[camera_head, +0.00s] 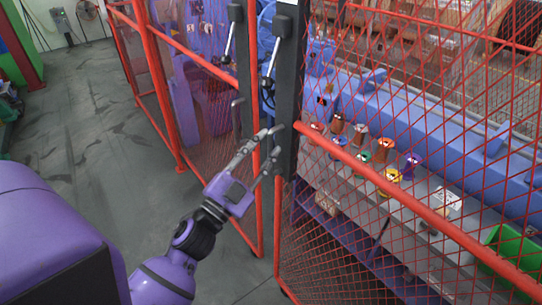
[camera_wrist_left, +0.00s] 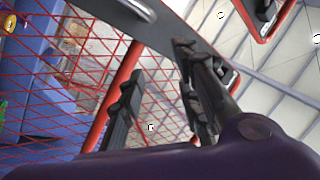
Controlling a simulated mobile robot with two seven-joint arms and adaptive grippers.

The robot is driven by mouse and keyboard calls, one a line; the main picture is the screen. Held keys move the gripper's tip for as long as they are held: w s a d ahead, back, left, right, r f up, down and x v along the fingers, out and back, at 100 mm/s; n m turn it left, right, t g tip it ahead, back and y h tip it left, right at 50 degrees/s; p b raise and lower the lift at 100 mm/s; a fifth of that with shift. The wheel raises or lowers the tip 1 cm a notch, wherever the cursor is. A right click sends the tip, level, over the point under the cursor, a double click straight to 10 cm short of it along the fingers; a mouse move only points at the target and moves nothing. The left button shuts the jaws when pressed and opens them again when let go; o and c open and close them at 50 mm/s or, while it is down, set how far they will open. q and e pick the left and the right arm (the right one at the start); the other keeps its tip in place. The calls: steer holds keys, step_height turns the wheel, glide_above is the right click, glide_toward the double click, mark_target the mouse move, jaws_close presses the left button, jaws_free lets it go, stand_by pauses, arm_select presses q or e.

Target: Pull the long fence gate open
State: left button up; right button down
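The long fence gate looks like the red mesh panel (camera_head: 400,195) on the right in the head view; its mesh and red frame also show at left in the left wrist view (camera_wrist_left: 60,80). A dark vertical plate (camera_head: 289,80) with a lever handle (camera_head: 271,70) forms its left edge. My left gripper (camera_head: 272,143) is at the lower part of this plate, fingers pointing at its left edge. In the left wrist view the fingers (camera_wrist_left: 165,100) are apart, with nothing clearly held between them. Whether they touch the plate, I cannot tell. My right gripper is not in view.
A second red mesh panel (camera_head: 205,75) with its own dark post (camera_head: 246,70) stands left of the gate, a narrow gap between. Behind the gate are a blue machine (camera_head: 420,120), several colored spools (camera_head: 362,156) and a green bin (camera_head: 512,245). Floor at left (camera_head: 85,110) is clear.

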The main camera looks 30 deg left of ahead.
arm_select(q)
step_height(320, 180, down, 6)
steer(key=w+n+g+y, duration=0.1)
steer(key=n+g+y, duration=0.3)
steer(key=n, duration=0.5)
steer(key=n+y+p, duration=0.1)
steer(key=n+y, duration=0.1)
steer(key=n, duration=0.1)
glide_above(270, 175)
steer(key=f, duration=0.3)
steer(key=shift+w+a, duration=0.2)
steer(key=shift+w, duration=0.15)
jaws_close()
